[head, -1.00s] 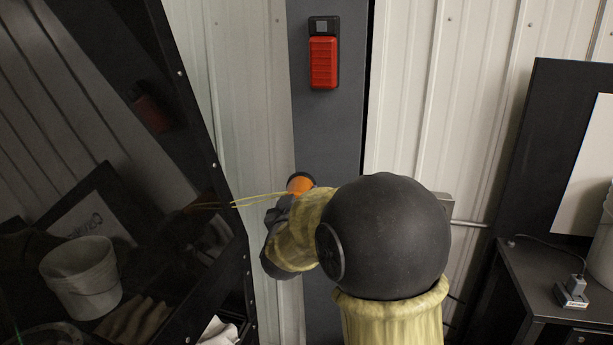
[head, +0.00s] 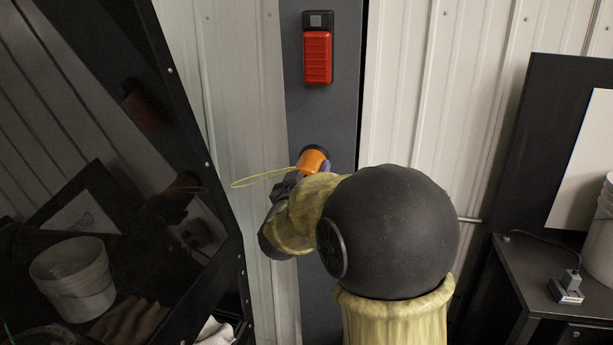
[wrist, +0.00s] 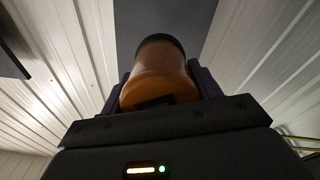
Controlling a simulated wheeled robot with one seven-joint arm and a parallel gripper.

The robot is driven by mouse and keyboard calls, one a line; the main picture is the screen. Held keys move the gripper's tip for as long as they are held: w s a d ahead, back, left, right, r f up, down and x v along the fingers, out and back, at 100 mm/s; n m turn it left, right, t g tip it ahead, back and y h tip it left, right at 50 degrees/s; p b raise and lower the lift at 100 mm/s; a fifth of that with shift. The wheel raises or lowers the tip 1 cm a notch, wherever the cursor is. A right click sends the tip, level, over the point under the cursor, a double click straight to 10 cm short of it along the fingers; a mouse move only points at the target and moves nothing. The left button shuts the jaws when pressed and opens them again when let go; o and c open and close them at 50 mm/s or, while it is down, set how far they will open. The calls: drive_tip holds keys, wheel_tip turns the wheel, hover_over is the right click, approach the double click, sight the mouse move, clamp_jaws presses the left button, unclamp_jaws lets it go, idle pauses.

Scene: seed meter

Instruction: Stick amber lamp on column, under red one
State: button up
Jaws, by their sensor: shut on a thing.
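The red lamp (head: 317,58) hangs upright on the dark grey column (head: 322,115), high in the head view. My gripper (head: 308,167) is shut on the amber lamp (head: 313,160) in front of the column, below the red lamp with a clear stretch of column between. In the wrist view the amber lamp (wrist: 160,75) sits between my two fingers, its dark far end toward the grey column (wrist: 165,18). A yellow loop of cord (head: 262,178) sticks out to the left by the gripper. I cannot tell whether the lamp touches the column.
A dark glossy panel (head: 110,130) with a bolted frame edge stands close on the left and reflects the room. White ribbed wall (head: 430,90) flanks the column. A dark bench (head: 540,290) with a small plugged-in device (head: 567,289) and a bucket (head: 601,240) stands at right.

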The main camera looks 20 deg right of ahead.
drive_tip(key=shift+p+x, duration=0.3)
drive_tip(key=shift+x, duration=0.9)
drive_tip(key=shift+p+x, duration=0.3)
drive_tip(key=shift+x, duration=0.65)
drive_tip(key=shift+p+x, duration=0.3)
drive_tip(key=shift+x, duration=0.6)
drive_tip(key=shift+s+r, duration=0.1)
drive_tip(key=shift+s, duration=0.05)
drive_tip(key=shift+w+d, duration=0.15)
drive_tip(key=shift+w, duration=0.15)
drive_tip(key=o, duration=1)
drive_tip(key=shift+o, duration=0.2)
